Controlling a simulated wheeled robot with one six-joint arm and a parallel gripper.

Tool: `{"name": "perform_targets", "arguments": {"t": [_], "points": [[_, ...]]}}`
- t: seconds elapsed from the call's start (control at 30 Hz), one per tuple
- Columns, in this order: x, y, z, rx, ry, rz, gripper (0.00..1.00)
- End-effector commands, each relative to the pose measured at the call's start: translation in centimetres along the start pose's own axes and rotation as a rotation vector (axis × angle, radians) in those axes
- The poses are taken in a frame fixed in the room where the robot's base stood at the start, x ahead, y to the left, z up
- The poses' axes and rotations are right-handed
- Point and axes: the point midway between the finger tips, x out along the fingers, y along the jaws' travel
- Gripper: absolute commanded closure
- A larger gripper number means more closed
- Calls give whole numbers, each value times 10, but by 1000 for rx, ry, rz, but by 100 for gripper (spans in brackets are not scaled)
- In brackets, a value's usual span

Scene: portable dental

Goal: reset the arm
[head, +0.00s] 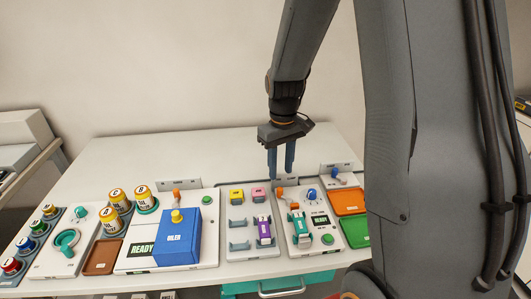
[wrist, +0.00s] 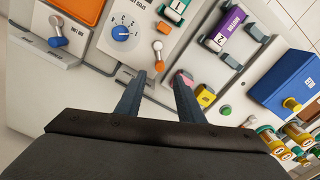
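My gripper (head: 281,162) hangs above the rear of the white table, pointing down over the devices. Its two blue-grey fingers are apart with nothing between them. In the wrist view the open gripper (wrist: 160,85) points toward the gap between a panel with a blue dial (wrist: 124,33) and a rack holding a purple block (wrist: 232,28). The fingers appear clear of everything below. My arm comes down from the top of the head view.
The table (head: 240,150) carries a blue oiler box (head: 178,238), yellow cans (head: 143,199), small coloured jars (head: 12,266), an orange tray (head: 347,202) and a green tray (head: 356,232). The table's back left is clear.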

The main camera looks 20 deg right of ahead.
Motion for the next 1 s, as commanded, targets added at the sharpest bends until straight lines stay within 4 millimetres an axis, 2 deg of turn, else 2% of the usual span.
{"name": "perform_targets", "arguments": {"t": [0.13, 0.23, 0.5, 0.6, 0.7, 1.0], "points": [[-1, -2, 2, 3, 2, 1, 65], [-8, -13, 15, 23, 13, 4, 65], [-28, -65, 88, 144, 74, 12, 65], [-31, -78, 112, 180, 91, 12, 65], [-31, -85, 126, 205, 102, 11, 65], [-31, -88, 132, 216, 106, 10, 65]]}}
